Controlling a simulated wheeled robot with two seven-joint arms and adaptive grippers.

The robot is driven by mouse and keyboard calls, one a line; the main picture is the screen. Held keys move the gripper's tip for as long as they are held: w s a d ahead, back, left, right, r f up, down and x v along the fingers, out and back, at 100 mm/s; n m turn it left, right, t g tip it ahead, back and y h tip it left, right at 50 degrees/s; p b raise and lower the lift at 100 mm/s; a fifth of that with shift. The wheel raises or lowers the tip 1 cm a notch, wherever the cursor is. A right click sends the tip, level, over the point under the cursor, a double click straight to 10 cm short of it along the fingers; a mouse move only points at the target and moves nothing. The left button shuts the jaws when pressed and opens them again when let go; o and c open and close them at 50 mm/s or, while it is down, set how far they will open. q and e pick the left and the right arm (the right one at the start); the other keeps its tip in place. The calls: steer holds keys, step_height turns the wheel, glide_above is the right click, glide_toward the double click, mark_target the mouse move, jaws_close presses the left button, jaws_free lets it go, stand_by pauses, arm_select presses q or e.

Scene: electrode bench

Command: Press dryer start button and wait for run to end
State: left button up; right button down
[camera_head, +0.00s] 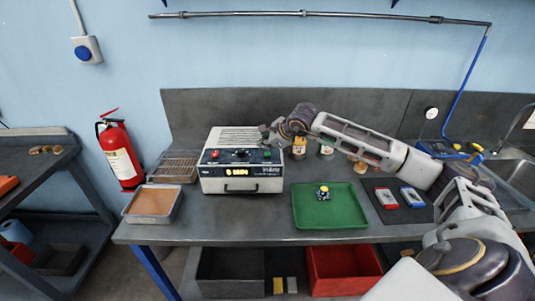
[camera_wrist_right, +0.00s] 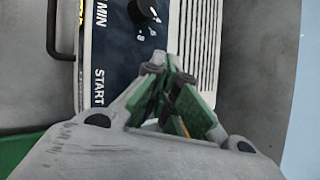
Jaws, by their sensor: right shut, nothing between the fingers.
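The dryer (camera_head: 240,182) is a white box on the bench with a dark control panel, a front handle and a lit amber display (camera_head: 240,172) too small to read surely. A red control sits at the panel's left and a green one at its right. My right gripper (camera_head: 266,137) is shut and empty, just above the panel's right end. In the right wrist view its fingertips (camera_wrist_right: 168,76) are over the panel beside the START label (camera_wrist_right: 98,88); the button there is hidden behind the fingers, and contact cannot be told. A black knob (camera_wrist_right: 145,12) shows farther up. My left gripper is out of view.
A green tray (camera_head: 335,217) with a small yellow-topped part stands right of the dryer. A tan-filled container (camera_head: 152,204) and a wire rack (camera_head: 176,166) stand left. Jars and a dark mat with two small devices lie near my right arm.

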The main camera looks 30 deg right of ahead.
mark_target(266, 154)
steer(key=shift+f, duration=0.15)
stand_by(0.8)
steer(key=shift+f+b, duration=0.25)
steer(key=shift+b, duration=0.45)
steer(key=shift+f+b, duration=0.5)
steer(key=shift+b, duration=0.1)
stand_by(1.2)
steer(key=shift+r, duration=0.9)
steer(key=shift+r+p, duration=0.1)
steer(key=shift+p, duration=0.2)
steer(key=shift+r+p, duration=1.05)
steer(key=shift+r, duration=1.4)
steer(key=shift+f, duration=0.1)
